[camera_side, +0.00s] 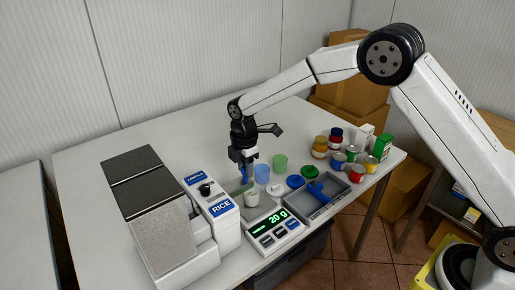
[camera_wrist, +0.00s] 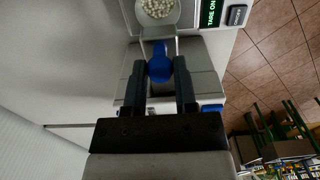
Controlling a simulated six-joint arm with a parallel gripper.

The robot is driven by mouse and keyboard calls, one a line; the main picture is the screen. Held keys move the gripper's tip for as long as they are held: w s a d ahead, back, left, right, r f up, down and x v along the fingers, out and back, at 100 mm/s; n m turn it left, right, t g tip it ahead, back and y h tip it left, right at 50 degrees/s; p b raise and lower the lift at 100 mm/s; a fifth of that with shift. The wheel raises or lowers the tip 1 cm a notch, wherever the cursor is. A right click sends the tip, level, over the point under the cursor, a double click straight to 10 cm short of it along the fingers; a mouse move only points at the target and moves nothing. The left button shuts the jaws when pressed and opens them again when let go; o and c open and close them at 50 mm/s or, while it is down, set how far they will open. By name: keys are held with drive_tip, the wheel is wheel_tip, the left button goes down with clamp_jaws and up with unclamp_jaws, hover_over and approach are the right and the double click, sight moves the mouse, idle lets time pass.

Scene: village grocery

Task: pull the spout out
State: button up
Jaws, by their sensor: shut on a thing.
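The pale spout (camera_wrist: 146,48) shows just beyond the knob and points towards a cup of white grains (camera_wrist: 158,10). In the side view, the blue piece (camera_side: 243,174) shows below my fingers and the cup (camera_side: 252,198) stands by the scale display. The fingers hide part of the spout's join to the dispenser.
The scale (camera_side: 275,231) reads 20 g. A grey tray (camera_side: 325,207) with a blue item lies to its right. Several jars and cans are at the right. The table's back left is clear.

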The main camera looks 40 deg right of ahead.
drive_tip(key=shift+d, duration=1.2)
drive_tip(key=o, duration=1)
drive_tip(key=shift+r, duration=0.15)
drive_tip(key=shift+r, duration=3.35)
drive_tip(key=shift+s, duration=0.1)
